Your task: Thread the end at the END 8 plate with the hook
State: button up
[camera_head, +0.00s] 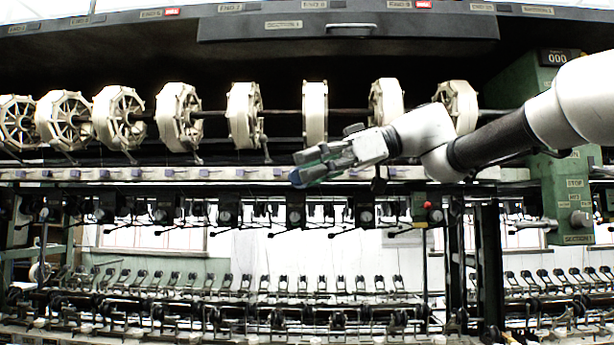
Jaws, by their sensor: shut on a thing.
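My gripper (322,163) reaches in from the right at the height of the pale rail, in front of the machine. Its fingers are shut on a small dark-blue thing (296,179) at their tips. It looks like the hook's handle, but the hook's thin end cannot be made out. No thread end is clear at this size.
Several cream reels, such as the middle one (315,112), hang on a shaft behind and above my gripper. The pale rail (120,174) carries small violet blocks. Black levers and spindles fill the space below. A green control box (562,190) stands at the right.

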jog(key=w, duration=0.7)
jog(key=shift+w+d+h, duration=0.2)
jog(key=shift+w+h, duration=0.05)
jog(key=shift+h, duration=0.05)
dwell(0.5)
jog(key=s, duration=0.7)
jog(key=shift+a, duration=0.15)
